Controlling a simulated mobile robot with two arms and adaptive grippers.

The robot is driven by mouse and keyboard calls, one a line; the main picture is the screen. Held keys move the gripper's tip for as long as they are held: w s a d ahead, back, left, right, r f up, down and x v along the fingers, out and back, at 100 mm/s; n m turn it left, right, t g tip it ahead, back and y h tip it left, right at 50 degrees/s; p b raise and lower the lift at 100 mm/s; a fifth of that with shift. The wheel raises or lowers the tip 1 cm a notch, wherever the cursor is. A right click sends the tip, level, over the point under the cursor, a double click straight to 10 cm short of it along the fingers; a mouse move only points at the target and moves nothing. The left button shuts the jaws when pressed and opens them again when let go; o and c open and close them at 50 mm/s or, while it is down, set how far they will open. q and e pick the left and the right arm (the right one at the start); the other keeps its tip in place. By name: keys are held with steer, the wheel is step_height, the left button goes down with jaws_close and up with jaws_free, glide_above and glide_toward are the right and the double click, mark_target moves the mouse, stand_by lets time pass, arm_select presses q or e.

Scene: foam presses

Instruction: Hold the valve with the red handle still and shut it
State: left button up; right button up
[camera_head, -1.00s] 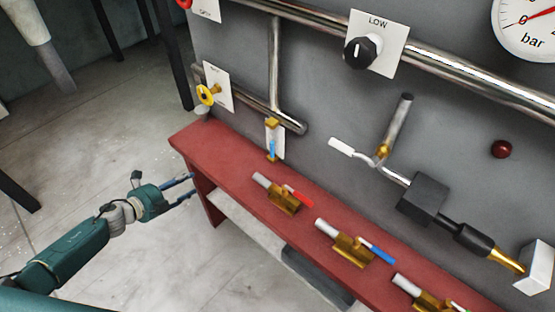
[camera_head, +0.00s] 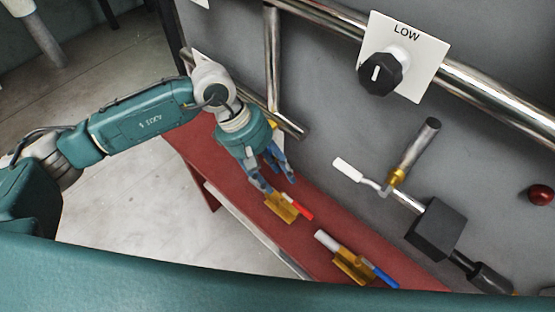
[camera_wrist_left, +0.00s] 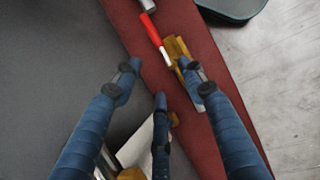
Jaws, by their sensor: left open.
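The valve with the red handle (camera_head: 299,206) has a brass body (camera_head: 281,207) and lies on the red bench. In the left wrist view its red handle (camera_wrist_left: 150,29) and brass body (camera_wrist_left: 177,50) show beyond the fingers, near the top. The valve's pale pipe end is partly hidden by a finger. My right gripper is not in view.
A valve with a blue handle (camera_head: 385,276) lies further along the red bench (camera_head: 330,220). The grey panel behind carries a LOW knob (camera_head: 380,74), chrome pipes, a white-handled lever (camera_head: 348,170) and a red button (camera_head: 540,195). A teal part of mine covers the picture's bottom.

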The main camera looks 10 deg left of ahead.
mark_target(291, 198)
arm_select(q)
steer(key=p+x, duration=0.1)
steer(key=x, duration=0.2)
steer(key=p+x, duration=0.1)
steer(key=x, duration=0.2)
steer(key=p+x, duration=0.1)
steer(key=x, duration=0.2)
steer(key=shift+s+r, duration=0.1)
steer(key=shift+s, duration=0.15)
steer(key=shift+s+d+f, duration=0.1)
steer(key=shift+d+f, duration=0.1)
steer(key=shift+f, duration=0.1)
steer(key=shift+d+f, duration=0.1)
steer(key=shift+f, duration=0.3)
steer(key=shift+c, duration=0.3)
jaws_close()
